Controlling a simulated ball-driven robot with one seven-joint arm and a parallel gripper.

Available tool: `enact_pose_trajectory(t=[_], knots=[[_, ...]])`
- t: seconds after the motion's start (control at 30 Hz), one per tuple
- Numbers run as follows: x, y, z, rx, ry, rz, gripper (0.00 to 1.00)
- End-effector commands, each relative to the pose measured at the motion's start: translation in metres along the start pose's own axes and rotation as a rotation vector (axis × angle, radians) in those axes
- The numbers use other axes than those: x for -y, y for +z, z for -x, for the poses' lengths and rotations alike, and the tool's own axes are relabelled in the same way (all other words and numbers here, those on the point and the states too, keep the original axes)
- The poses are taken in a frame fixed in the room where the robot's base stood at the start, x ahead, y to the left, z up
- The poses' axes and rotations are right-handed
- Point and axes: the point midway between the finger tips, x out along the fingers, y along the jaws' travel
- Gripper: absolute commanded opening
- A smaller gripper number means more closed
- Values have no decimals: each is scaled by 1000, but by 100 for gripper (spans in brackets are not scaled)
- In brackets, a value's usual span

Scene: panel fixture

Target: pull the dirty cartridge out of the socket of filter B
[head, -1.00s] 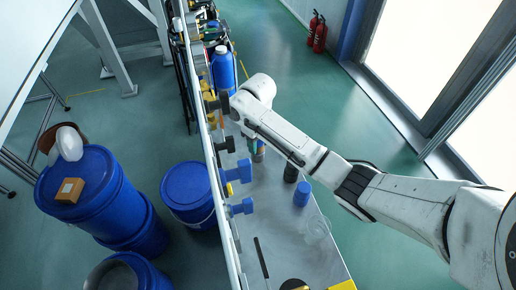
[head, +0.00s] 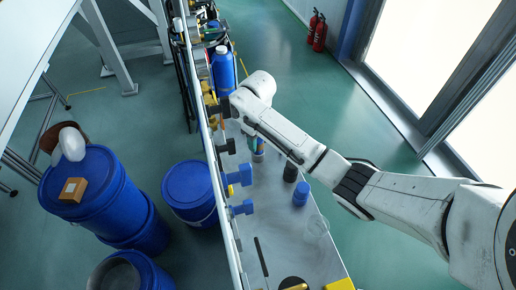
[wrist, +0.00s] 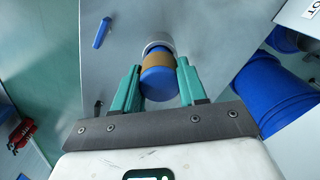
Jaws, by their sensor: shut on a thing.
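In the wrist view, my gripper (wrist: 159,76) has its two green fingers on either side of the cartridge (wrist: 158,84), a blue round body with a brown band. The cartridge is held between the fingers. Beyond the band, a pale grey round socket (wrist: 157,39) stands against the grey panel (wrist: 215,45). The cartridge lines up with the socket; I cannot tell how deep it sits.
A blue bar (wrist: 102,32) is on the panel. In the head view, blue fittings (head: 240,209) stick out along the panel edge. A blue cup (head: 301,194) and black cylinder (head: 290,171) stand on the grey bench (head: 290,240). Blue barrels (head: 95,195) stand beyond the panel.

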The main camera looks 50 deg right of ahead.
Motion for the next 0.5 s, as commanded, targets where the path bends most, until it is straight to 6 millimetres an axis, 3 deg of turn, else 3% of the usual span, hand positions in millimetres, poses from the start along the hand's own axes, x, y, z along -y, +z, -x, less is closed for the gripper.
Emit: enact_pose_trajectory(t=[0.5], knots=[[0, 0, 10, 0, 0, -1, 5]])
